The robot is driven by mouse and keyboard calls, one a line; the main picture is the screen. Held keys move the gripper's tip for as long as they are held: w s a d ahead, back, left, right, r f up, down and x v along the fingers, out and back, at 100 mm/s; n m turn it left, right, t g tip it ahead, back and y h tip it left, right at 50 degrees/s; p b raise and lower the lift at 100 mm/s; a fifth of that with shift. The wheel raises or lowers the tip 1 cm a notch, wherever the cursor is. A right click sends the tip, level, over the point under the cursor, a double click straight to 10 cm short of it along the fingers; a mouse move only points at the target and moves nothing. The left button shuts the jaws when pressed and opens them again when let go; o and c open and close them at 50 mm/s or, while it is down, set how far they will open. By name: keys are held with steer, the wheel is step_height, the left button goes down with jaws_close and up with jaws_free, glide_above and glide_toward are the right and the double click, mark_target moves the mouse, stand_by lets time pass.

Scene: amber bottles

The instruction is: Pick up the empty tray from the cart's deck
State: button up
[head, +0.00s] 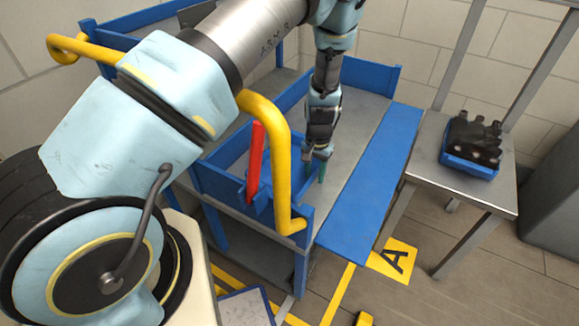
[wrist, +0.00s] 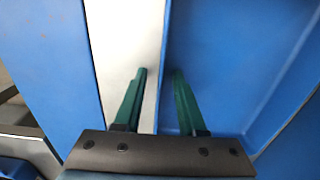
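The empty blue tray (head: 222,187) stands on the grey deck (head: 352,112) of the cart, partly hidden behind the yellow handle and the red bar. In the wrist view the tray (wrist: 235,50) fills the right side, with a strip of pale deck (wrist: 128,45) to its left. My gripper (head: 319,168) points down at the tray's right side. In the wrist view its green fingers (wrist: 160,72) are apart, one over the deck strip and one over the tray, with the tray's edge between them. I cannot tell whether either finger touches it.
A yellow handle (head: 282,165) and a red bar (head: 256,160) rise at the cart's near end. A blue flap (head: 372,190) lies along the cart's right side. At right, a metal table (head: 432,150) bears a blue tray (head: 468,168) of dark bottles (head: 475,138).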

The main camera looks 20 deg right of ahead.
jaws_close()
stand_by(1.3)
